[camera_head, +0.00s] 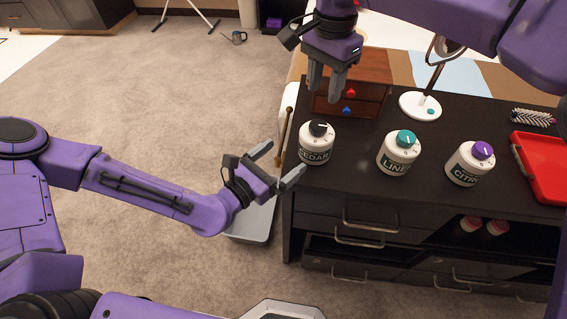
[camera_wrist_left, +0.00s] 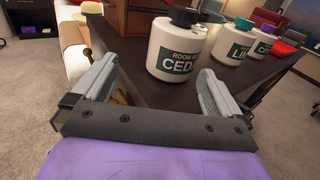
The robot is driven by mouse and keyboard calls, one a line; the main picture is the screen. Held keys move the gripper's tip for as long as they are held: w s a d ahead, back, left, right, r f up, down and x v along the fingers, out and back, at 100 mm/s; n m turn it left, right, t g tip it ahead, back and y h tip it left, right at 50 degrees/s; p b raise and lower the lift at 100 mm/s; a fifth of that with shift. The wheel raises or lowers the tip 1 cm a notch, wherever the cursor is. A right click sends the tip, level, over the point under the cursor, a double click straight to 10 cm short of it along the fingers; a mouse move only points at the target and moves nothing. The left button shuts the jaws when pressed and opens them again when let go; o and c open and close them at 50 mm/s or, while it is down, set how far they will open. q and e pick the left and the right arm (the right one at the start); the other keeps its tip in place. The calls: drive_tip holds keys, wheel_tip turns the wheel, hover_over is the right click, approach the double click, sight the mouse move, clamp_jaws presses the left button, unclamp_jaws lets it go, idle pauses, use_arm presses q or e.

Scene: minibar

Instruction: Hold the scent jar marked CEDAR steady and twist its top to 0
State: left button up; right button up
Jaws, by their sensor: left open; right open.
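The CEDAR scent jar (camera_head: 315,146) is white with a black top (camera_head: 319,128). It stands upright at the left end of the dark cabinet top, and it also shows in the left wrist view (camera_wrist_left: 172,48). My left gripper (camera_head: 281,165) is open and empty, left of the jar at the cabinet's edge, its fingers pointing toward the jar without touching it. My right gripper (camera_head: 327,95) is open and empty, above and behind the jar's top, fingers pointing down. The dial setting on the black top is too small to read.
The LINEN jar (camera_head: 395,155) with a teal top and the CITRUS jar (camera_head: 468,166) with a purple top stand to the right. A wooden box (camera_head: 368,82) with red and blue knobs is behind. A lamp base (camera_head: 420,106) and red tray (camera_head: 543,165) are further right.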

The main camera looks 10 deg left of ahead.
sight(315, 141)
use_arm(q)
drive_tip(key=shift+s+d+r+m+h, duration=0.2)
drive_tip(key=shift+s+d+m+h, duration=0.2)
drive_tip(key=shift+s+d, duration=0.2)
drive_tip(key=shift+d+g, duration=0.15)
drive_tip(key=shift+g, duration=0.15)
drive_tip(key=x, duration=1)
